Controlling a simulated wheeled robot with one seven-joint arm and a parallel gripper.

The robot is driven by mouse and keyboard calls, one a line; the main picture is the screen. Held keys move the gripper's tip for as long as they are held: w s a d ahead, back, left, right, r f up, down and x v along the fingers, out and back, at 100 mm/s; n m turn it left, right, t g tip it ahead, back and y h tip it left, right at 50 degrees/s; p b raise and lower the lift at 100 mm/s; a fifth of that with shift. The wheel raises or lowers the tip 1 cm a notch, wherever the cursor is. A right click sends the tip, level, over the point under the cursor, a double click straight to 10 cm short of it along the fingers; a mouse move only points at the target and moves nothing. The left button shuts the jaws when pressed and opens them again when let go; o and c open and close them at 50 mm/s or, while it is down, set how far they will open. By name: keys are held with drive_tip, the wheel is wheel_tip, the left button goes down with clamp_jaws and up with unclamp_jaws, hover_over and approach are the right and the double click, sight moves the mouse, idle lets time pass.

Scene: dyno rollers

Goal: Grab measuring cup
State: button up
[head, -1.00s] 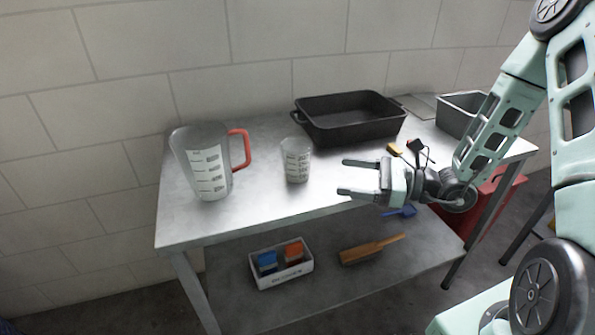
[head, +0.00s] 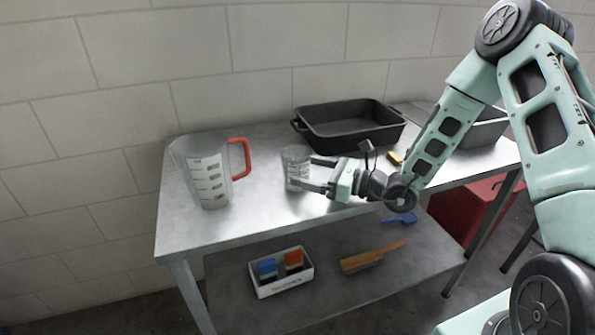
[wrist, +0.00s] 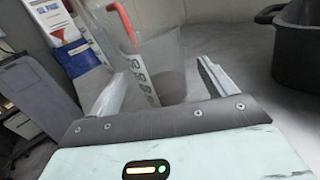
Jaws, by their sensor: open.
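A small clear measuring cup (head: 294,160) with printed markings stands upright on the metal table. A larger clear measuring jug (head: 208,180) with a red handle stands to its left. My gripper (head: 303,172) is open and level, coming at the small cup from the right. In the head view its fingertips overlap the cup's right side and lower front. In the wrist view the small cup (wrist: 163,70) appears between the two fingers, with the jug's red handle (wrist: 122,20) behind it. I cannot tell whether either finger touches the cup.
A black roasting pan (head: 350,128) stands behind my gripper, and a grey metal bin (head: 485,130) is at the table's right end. The lower shelf holds a white box (head: 281,285) with blue and orange items and a wooden brush (head: 370,257). The table's front left is clear.

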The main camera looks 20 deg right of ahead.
sight(290, 165)
drive_tip(key=x, duration=0.5)
drive_tip(key=shift+w+a, duration=0.1)
drive_tip(key=shift+a, duration=0.05)
drive_tip(key=c, duration=1.1)
drive_tip(key=shift+r, duration=0.15)
